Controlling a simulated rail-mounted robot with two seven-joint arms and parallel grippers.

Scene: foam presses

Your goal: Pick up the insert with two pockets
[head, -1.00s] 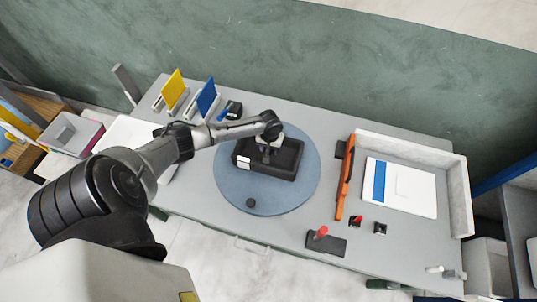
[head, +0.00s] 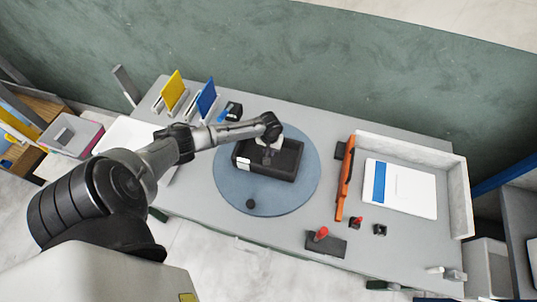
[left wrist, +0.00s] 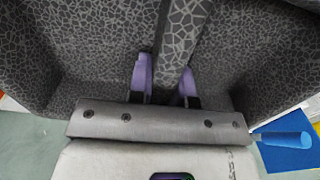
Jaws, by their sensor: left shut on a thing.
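The black insert (head: 284,167) lies on the round blue turntable on the table. In the left wrist view the insert (left wrist: 85,60) is dark speckled foam with two pockets split by a central wall. My left gripper (head: 268,151) reaches down into it from above. In the left wrist view the purple fingertips of my left gripper (left wrist: 165,78) stand one on each side of the central wall, shut on it. Whether the insert touches the turntable cannot be told. My right gripper is not in view.
To the right are an orange tool (head: 345,178), a white tray (head: 458,190) and red-handled stamps (head: 321,234). Yellow (head: 173,90) and blue (head: 206,97) panels stand at the back left.

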